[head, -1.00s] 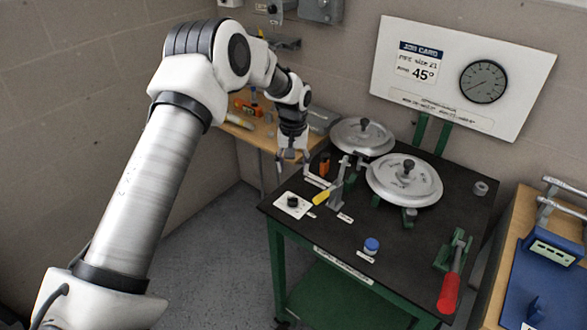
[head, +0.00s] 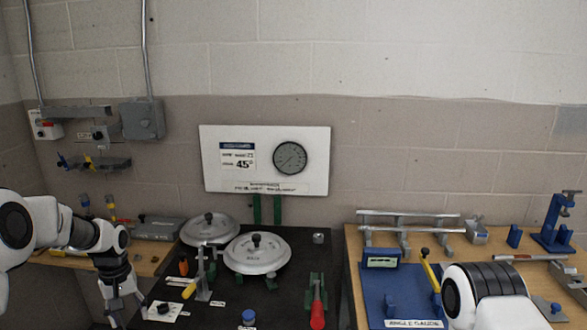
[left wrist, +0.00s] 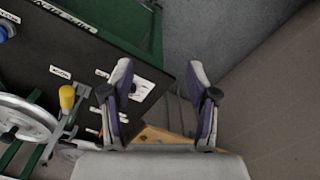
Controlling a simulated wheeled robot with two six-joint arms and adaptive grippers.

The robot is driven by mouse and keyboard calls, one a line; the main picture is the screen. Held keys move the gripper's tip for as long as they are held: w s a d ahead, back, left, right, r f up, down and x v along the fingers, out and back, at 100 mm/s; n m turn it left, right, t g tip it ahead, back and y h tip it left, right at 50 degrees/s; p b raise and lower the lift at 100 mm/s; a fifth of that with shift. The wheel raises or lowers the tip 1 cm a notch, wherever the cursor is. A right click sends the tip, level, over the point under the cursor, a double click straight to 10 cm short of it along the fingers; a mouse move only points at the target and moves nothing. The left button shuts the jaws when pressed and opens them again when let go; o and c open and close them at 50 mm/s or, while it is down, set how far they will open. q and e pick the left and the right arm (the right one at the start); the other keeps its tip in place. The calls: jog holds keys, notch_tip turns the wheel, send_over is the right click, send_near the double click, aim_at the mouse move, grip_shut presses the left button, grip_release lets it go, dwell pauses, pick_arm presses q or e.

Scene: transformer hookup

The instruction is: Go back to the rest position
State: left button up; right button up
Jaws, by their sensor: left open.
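My left gripper (head: 128,312) hangs fingers-down at the lower left of the head view, off the left front edge of the black-topped table (head: 277,318). In the left wrist view my left gripper (left wrist: 163,92) shows two spread fingers with nothing between them.
Two round lidded pots (head: 257,253) stand on the black table, with a red-handled clamp (head: 317,310) and a blue-capped item (head: 248,317). A wooden bench (head: 352,250) at right holds a blue angle gauge (head: 400,290). Grey floor (left wrist: 215,30) is open beside the table.

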pick_arm(q)
jog(key=s+d+f+m+g+b, duration=0.15)
jog(key=s+d+f, duration=0.35)
jog(key=s+f, duration=0.5)
jog(key=s+d+f+g, duration=0.3)
jog(key=s+d+f, duration=0.1)
jog(key=s+f, duration=0.65)
jog(key=s+d+f+m+t, duration=0.1)
jog(key=s+d+t, duration=0.1)
jog(key=s, duration=0.6)
jog(key=s+d+f+m+t+b, duration=0.1)
jog(key=s+d+f+m+t, duration=0.1)
jog(key=s, duration=0.6)
jog(key=shift+s+d+f+t, duration=0.25)
jog(key=shift+s+d+t, duration=0.1)
jog(key=shift+d, duration=0.1)
jog(key=shift+s, duration=0.1)
